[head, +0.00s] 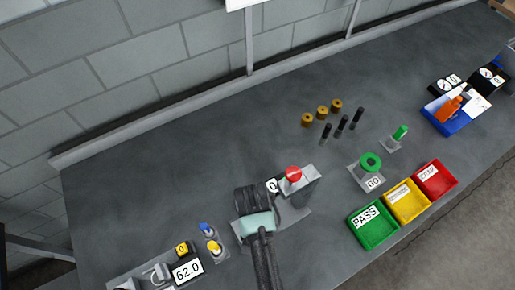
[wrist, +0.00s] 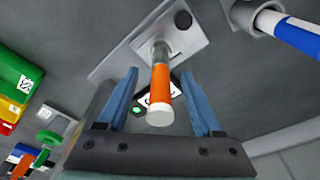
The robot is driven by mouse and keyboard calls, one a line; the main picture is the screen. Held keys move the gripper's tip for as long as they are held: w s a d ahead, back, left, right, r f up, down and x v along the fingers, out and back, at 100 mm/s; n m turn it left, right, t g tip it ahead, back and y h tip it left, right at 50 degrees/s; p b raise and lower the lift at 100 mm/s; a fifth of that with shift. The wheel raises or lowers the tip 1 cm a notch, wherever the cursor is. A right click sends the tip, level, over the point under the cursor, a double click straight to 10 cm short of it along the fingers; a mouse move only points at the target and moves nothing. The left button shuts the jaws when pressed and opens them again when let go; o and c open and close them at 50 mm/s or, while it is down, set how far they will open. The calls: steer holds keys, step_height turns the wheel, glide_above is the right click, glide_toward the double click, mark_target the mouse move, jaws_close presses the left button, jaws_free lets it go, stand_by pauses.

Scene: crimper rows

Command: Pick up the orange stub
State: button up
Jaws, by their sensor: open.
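The orange stub (wrist: 160,85) shows in the wrist view as an orange cylinder with a white end. Its far end goes into a metal piece on a light grey plate (wrist: 165,45). My gripper (wrist: 160,72) is open, with one blue finger on each side of the stub in this view. I cannot tell whether either finger touches it. In the head view my gripper (head: 255,203) is over the bench beside the red-topped device (head: 293,174). I cannot make out the stub there; my gripper and arm probably hide it.
A blue-and-white piece (wrist: 295,32) sits in a grey holder close to my gripper. Green (head: 362,240), yellow (head: 421,214) and red (head: 446,193) bins stand at the bench's front right. Upright black pins (head: 341,126) stand farther back. The back left bench is clear.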

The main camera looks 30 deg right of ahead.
steer(key=shift+w+d+f, duration=0.1)
steer(key=shift+w+f, duration=0.05)
steer(key=shift+f, duration=0.8)
jaws_close()
steer(key=shift+r, duration=0.1)
